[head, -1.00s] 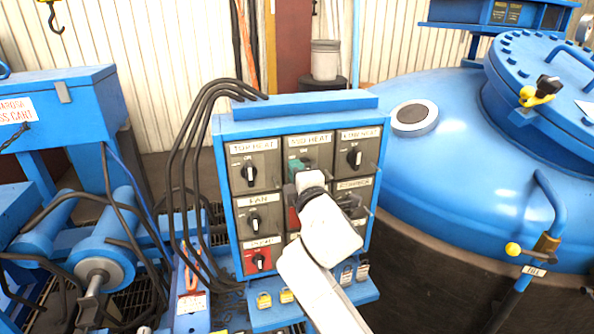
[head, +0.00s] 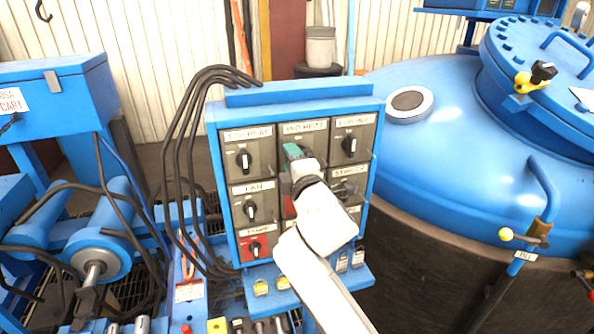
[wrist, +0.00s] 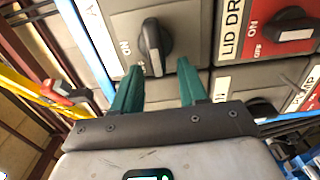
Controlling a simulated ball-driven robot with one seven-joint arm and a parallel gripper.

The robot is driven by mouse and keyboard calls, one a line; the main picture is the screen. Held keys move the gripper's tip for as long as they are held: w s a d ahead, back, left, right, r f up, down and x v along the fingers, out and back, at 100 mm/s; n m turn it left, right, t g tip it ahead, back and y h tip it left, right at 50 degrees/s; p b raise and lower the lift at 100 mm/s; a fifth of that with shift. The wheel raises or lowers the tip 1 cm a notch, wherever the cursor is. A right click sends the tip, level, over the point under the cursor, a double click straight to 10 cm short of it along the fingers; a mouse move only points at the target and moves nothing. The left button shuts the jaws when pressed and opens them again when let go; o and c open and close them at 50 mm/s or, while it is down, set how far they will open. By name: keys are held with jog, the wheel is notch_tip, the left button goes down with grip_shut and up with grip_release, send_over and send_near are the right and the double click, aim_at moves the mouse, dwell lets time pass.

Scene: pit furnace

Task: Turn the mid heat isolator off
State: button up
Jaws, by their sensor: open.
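The mid heat isolator is a grey panel (head: 312,140) in the top row's middle, its label readable in the head view. My gripper's teal fingers cover its knob there. In the wrist view its black knob (wrist: 153,46) shows clearly. Its handle lies crosswise to the direction of the ON mark, with the white pointer line at the end nearer my gripper. My gripper (wrist: 160,68) is open, with one teal fingertip on each side of the knob's near end. I cannot tell whether either finger touches it.
The top-heat switch (head: 244,160) and another heat switch (head: 349,146) flank it. The red lid-drive panel (wrist: 275,60) adjoins it. Black cables (head: 180,150) loop along the box's left side. A big blue vessel (head: 440,150) stands close on the right.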

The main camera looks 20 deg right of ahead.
jog(key=s, duration=1)
jog(key=shift+s+b, duration=0.15)
jog(key=shift+b, duration=0.25)
jog(key=shift+f, duration=0.1)
